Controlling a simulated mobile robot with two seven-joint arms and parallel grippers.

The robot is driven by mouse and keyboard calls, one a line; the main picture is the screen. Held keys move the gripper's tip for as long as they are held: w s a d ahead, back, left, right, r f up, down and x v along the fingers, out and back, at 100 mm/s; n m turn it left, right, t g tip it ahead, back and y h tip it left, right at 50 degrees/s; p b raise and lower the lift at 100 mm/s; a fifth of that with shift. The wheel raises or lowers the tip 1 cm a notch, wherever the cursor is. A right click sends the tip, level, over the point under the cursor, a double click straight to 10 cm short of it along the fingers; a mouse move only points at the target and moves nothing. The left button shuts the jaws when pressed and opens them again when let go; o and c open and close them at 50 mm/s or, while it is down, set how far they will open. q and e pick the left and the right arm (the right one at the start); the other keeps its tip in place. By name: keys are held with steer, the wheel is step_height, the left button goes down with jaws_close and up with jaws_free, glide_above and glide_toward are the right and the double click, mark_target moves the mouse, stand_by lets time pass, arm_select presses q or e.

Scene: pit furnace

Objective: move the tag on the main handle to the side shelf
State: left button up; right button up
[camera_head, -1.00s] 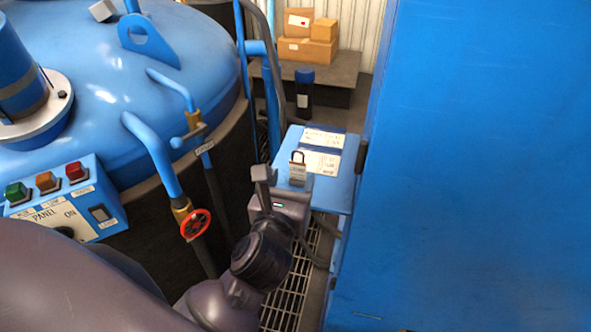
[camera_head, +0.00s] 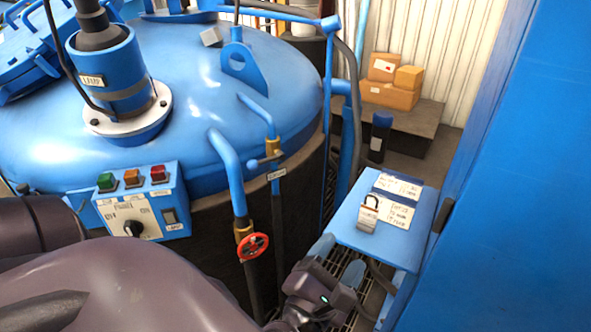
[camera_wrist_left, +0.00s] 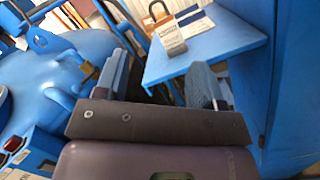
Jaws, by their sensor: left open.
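The tag (camera_head: 368,218), a small pale padlock-shaped piece with a dark shackle, stands upright on the blue side shelf (camera_head: 345,237). It also shows in the left wrist view (camera_wrist_left: 170,38), beyond the fingers. My left gripper (camera_head: 338,260) is open and empty, just in front of the shelf's near edge and apart from the tag. In the left wrist view nothing is between its fingers (camera_wrist_left: 160,68). A valve handle (camera_head: 266,160) with a small label sits on a pipe by the tank; no tag shows on it. I cannot tell if it is the main handle. My right gripper is not in view.
White printed sheets (camera_head: 400,200) lie on the shelf. A tall blue cabinet (camera_head: 510,220) borders it on the right. A red handwheel (camera_head: 253,246) and a control panel (camera_head: 145,205) stand left, before the blue furnace lid (camera_head: 200,75). Cardboard boxes (camera_head: 388,95) sit behind.

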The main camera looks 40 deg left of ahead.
arm_select(q)
steer(key=s+a+f+m+g+h, duration=0.1)
steer(key=a+f+m+g, duration=0.1)
steer(key=f+m, duration=0.7)
steer(key=s+a+f+m+g+h, duration=0.1)
steer(key=s+a+f+m+g, duration=0.1)
steer(key=f+m, duration=0.6)
steer(key=s+a+f+m+g+h, duration=0.2)
steer(key=f+m, duration=0.7)
steer(key=m, duration=0.5)
steer(key=shift+a+f+m+g, duration=0.3)
steer(key=shift+a+g, duration=0.15)
steer(key=shift+g, duration=0.65)
steer(key=shift+s, duration=0.1)
